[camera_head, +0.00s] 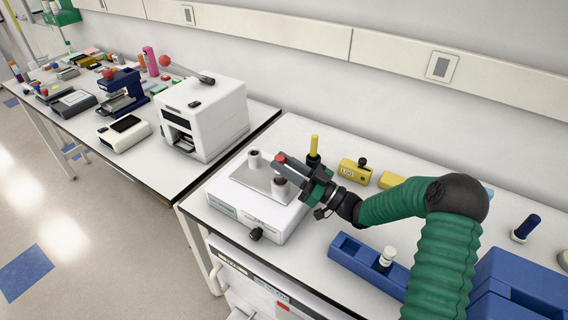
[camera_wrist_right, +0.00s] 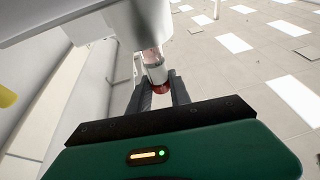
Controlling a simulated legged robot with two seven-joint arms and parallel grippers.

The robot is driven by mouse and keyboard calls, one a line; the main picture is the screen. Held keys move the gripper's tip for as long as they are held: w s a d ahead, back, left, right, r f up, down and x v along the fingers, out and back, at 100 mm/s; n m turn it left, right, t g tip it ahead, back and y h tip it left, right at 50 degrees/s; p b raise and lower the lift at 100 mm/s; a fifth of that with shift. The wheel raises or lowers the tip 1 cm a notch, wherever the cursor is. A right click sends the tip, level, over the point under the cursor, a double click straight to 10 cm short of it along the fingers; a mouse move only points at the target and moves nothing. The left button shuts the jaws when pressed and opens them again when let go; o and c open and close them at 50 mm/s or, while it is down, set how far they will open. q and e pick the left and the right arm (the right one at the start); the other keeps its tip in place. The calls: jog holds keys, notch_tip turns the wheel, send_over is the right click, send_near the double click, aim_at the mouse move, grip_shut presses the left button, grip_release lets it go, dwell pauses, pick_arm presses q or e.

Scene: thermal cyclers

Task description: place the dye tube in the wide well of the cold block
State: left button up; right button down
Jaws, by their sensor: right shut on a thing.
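The dye tube has a red cap (camera_head: 280,158) that shows between the fingertips of my right gripper (camera_head: 284,163). In the right wrist view the gripper (camera_wrist_right: 162,92) is shut on the tube near its red cap (camera_wrist_right: 160,88), and a pale collar and clear body extend away from it. The cold block (camera_head: 230,208) is a white box with a metal top plate. The gripper is above the right part of that plate. A short dark round piece (camera_head: 280,187) shows under the fingers; whether the tube touches or enters a well there cannot be told. My left gripper is not in view.
A white upright piece (camera_head: 254,158) stands on the plate's far left. Behind are a yellow-topped post (camera_head: 314,146) and a yellow box (camera_head: 354,170). A blue rack (camera_head: 350,255) lies in front right. A white machine (camera_head: 212,120) stands on the neighbouring bench.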

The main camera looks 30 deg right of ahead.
jog(key=c, duration=1.5)
grip_release()
jog(key=shift+d, duration=0.1)
jog(key=o, duration=0.3)
jog(key=shift+s, duration=0.1)
jog(key=b+v, duration=0.1)
jog(key=v, duration=0.4)
jog(key=shift+f, duration=0.15)
jog(key=s+d, duration=0.2)
jog(key=s, duration=0.1)
jog(key=s+d, duration=0.2)
jog(key=s, duration=0.1)
jog(key=s+d, duration=0.3)
jog(key=shift+s+r, duration=0.2)
jog(key=shift+s, duration=0.1)
